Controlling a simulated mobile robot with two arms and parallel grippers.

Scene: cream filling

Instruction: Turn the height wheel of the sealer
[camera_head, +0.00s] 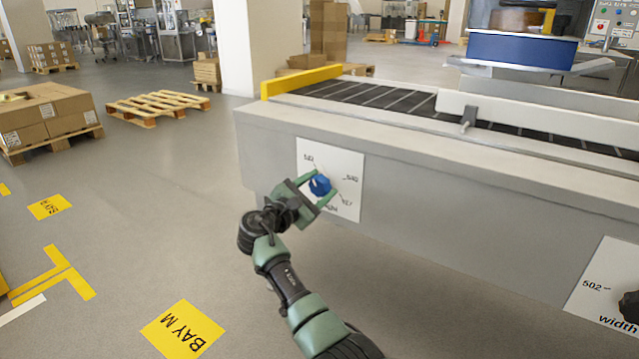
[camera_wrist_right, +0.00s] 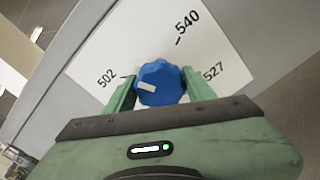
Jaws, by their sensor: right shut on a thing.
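The sealer (camera_head: 440,205) is a long grey machine with a dark roller bed on top. On its front is a white dial plate (camera_head: 348,168) with printed numbers, among them 502, 540 and 527 in the right wrist view. The height wheel is a blue knob (camera_head: 320,185) on this plate. In the right wrist view the blue knob (camera_wrist_right: 160,84) has a pale pointer mark toward the lower left, on the 502 side. My right gripper (camera_head: 318,192) has its green fingers on both sides of the knob, shut on it. My left gripper is not in view.
A second plate (camera_head: 608,285) marked "width" with a black knob (camera_head: 629,306) is at the lower right. A pallet of boxes (camera_head: 47,118) and an empty pallet (camera_head: 158,106) stand at left.

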